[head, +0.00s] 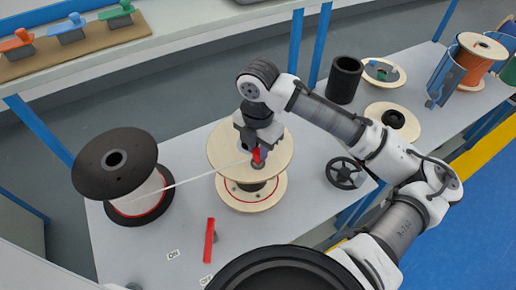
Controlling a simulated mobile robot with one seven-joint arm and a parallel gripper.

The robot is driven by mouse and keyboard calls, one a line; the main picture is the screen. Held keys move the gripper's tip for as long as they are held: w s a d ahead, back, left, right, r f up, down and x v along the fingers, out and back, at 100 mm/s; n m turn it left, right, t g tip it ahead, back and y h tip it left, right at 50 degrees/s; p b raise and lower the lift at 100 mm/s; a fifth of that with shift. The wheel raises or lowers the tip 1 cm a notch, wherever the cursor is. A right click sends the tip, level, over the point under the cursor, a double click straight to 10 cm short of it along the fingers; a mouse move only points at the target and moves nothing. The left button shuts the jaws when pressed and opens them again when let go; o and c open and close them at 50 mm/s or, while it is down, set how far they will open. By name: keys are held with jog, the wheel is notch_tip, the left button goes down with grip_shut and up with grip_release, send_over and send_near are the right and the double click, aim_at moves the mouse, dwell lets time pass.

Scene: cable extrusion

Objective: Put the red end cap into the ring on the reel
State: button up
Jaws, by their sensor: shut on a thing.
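My gripper (257,150) is over the upper flange of the wooden reel (225,150), pointing down. It is shut on the red end cap (257,157), which shows as a small red piece at the fingers. A thin white cable (195,180) runs from the black reel (105,175) at the left to the cap. A small dark grey round part (258,166) shows just below the cap and may be the ring. I cannot tell whether the cap is inside it or only above it. The fingers and cap hide much of that spot.
A red lever (210,240) lies at the table's front, near small labels. A dark handwheel (345,173) is right of the wooden reel. A black cylinder (344,80) and flat wooden discs (393,122) stand at the back right. The cable spans the gap between the reels.

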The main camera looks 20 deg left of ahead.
aim_at(258, 150)
jog(key=shift+f, duration=0.7)
jog(key=shift+f, duration=0.2)
jog(key=o, duration=1)
jog(key=shift+c, duration=0.2)
jog(key=shift+r, duration=0.15)
notch_tip(258, 150, up, 12)
jog(key=b, duration=0.1)
jog(key=shift+r, duration=0.1)
